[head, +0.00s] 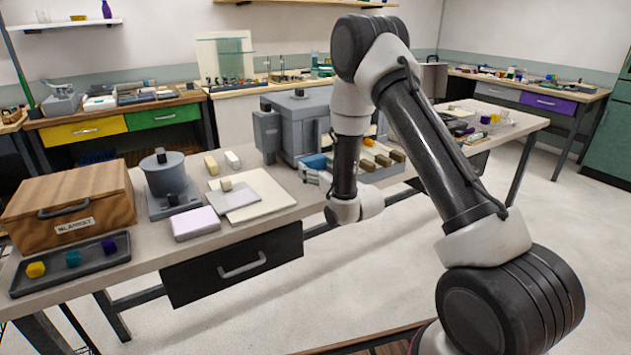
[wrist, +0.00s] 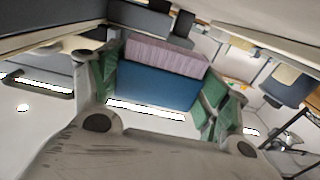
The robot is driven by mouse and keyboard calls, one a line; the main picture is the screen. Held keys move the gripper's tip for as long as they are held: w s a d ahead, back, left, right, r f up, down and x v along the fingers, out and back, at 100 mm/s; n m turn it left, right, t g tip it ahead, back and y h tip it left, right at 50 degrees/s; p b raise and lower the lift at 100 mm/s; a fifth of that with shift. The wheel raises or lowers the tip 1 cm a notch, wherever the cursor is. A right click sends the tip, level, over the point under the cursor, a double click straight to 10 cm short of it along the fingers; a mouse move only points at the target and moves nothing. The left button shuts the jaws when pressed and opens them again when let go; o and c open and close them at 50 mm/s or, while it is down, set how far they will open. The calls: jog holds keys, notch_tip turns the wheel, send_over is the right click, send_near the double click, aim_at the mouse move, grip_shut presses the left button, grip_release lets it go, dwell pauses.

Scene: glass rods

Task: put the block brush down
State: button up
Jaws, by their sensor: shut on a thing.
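The block brush, a blue block with a pale purple layer along one side, is between my fingers in the wrist view (wrist: 155,86). My gripper (wrist: 162,88) is shut on it, with a green pad against each end. In the head view my gripper (head: 318,178) is at the bench's front edge, before the grey kiln-like box, and a blue part of the brush (head: 315,162) shows just above the fingers. The rest of the brush is hidden by my gripper and arm. I cannot tell whether the brush touches anything below it.
A grey tray (head: 392,172) with several brown blocks lies right of my gripper, partly behind my arm. The grey box (head: 295,122) stands behind. Left are a pale board (head: 262,208), a lilac block (head: 196,223) and a wooden box (head: 70,208). Bare bench shows between board and gripper.

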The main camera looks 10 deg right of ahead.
aim_at(316, 188)
notch_tip(316, 188, down, 4)
jog(key=shift+f, duration=0.1)
jog(key=shift+f, duration=0.1)
jog(key=o, duration=0.9)
